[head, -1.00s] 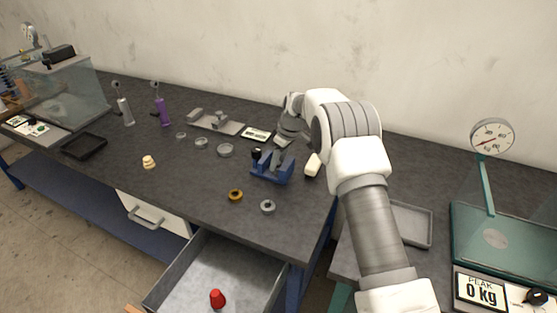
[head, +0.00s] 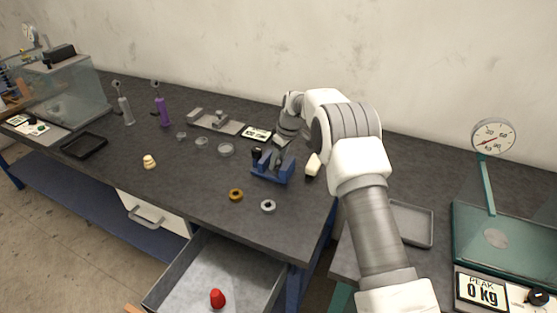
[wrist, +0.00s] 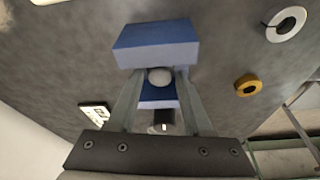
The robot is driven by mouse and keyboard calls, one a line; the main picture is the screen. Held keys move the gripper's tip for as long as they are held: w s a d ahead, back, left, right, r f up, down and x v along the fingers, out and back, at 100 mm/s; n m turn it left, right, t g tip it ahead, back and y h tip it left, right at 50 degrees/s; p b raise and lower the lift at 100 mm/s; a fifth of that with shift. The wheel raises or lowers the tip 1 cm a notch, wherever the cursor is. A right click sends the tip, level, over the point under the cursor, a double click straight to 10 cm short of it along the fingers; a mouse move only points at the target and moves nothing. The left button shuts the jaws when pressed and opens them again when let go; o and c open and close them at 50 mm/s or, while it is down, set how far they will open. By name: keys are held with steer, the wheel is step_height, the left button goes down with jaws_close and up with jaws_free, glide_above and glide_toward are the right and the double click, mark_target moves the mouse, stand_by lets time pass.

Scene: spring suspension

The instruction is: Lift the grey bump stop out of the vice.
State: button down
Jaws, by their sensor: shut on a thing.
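The blue vice (head: 272,172) stands on the dark workbench at the middle of the head view. In the wrist view its blue jaw block (wrist: 155,44) fills the upper middle. The grey bump stop (wrist: 160,77) shows as a rounded grey top between my fingers, at the gap between the vice's blue parts. My gripper (wrist: 160,84) is shut on the bump stop, one finger on each side. How deep the bump stop sits in the vice is hidden. In the head view my gripper (head: 279,150) is just above the vice, and the bump stop cannot be made out.
A cream piece (head: 313,166) lies right of the vice. A brass ring (head: 236,195) and a grey ring (head: 268,206) lie in front of it. A small display (head: 257,133) is behind left. The open drawer (head: 232,262) holds a red piece (head: 217,298).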

mark_target(278, 162)
steer(key=shift+r, duration=0.15)
steer(key=shift+r+p, duration=1.7)
steer(key=shift+r, duration=1.65)
